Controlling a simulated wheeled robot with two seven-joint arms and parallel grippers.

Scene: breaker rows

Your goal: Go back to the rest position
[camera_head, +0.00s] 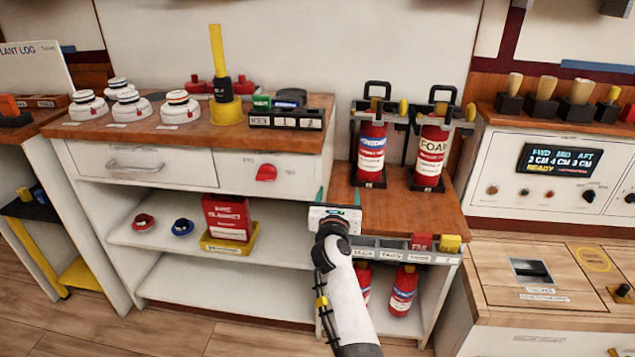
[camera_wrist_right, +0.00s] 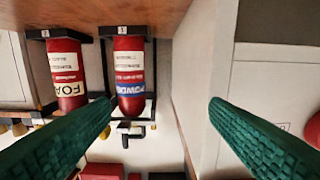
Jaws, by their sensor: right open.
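My right gripper (camera_head: 338,197) is in the head view, in front of the wooden counter's left edge, just right of the open shelf unit. Its green fingers stand apart with nothing between them; they also show wide apart in the right wrist view (camera_wrist_right: 160,106). The powder extinguisher (camera_head: 371,152) and the foam extinguisher (camera_head: 431,155) stand in black holders behind and right of the gripper, apart from it. Both appear upside down in the right wrist view, as the powder one (camera_wrist_right: 130,75) and the foam one (camera_wrist_right: 66,75). My left gripper is in no view.
The white cabinet (camera_head: 240,190) with drawers and open shelves stands close left of my gripper. A grey labelled rack (camera_head: 365,250) and smaller extinguishers (camera_head: 403,290) lie below and right of it. A display console (camera_head: 556,160) is at the right. Floor shows at lower left.

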